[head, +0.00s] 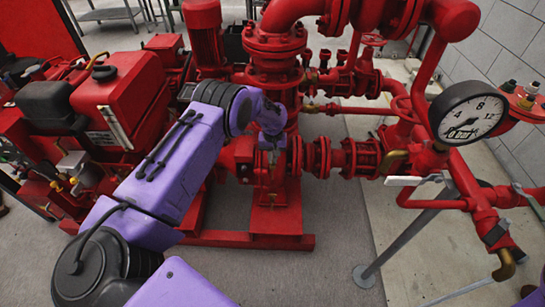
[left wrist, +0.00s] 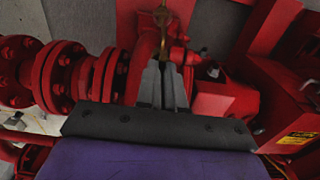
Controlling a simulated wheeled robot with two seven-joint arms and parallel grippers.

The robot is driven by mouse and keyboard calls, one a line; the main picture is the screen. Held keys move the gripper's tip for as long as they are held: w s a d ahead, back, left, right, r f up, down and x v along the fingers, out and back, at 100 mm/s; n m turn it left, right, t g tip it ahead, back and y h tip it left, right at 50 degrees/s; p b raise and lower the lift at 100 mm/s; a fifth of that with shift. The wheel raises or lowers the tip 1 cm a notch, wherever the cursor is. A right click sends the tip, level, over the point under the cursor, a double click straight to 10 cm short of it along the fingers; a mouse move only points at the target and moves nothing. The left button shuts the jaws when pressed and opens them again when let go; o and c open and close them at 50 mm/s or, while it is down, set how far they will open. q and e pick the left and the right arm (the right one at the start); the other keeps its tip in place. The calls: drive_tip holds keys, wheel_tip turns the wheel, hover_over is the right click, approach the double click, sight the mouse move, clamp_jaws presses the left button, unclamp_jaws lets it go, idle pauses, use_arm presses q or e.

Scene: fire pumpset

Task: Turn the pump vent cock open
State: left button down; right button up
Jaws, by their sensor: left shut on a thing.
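The pump vent cock (left wrist: 176,52) is a small brass fitting with a stem rising from the red pump casing, in the left wrist view. My left gripper (left wrist: 164,66) has its two grey fingers together, with the tips on the near end of the cock. In the head view my purple left arm reaches in from the left, and the gripper (head: 270,143) points down at the top of the red pump (head: 268,172). There the wrist and fingers hide the cock, and the angle of its handle cannot be told. My right gripper is not in view.
A flanged red pipe (head: 345,157) runs right from the pump. A pressure gauge (head: 467,113) and a white-handled valve (head: 405,180) stand further right. A red engine (head: 120,95) is at left, a vertical red pipe behind the gripper.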

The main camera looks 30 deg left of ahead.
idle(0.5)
use_arm(q)
drive_tip(key=c, duration=1.3)
unclamp_jaws()
drive_tip(key=shift+o, duration=0.2)
wheel_tip(320, 180, up, 10)
drive_tip(key=shift+r+p, duration=0.25)
drive_tip(key=shift+p, duration=0.2)
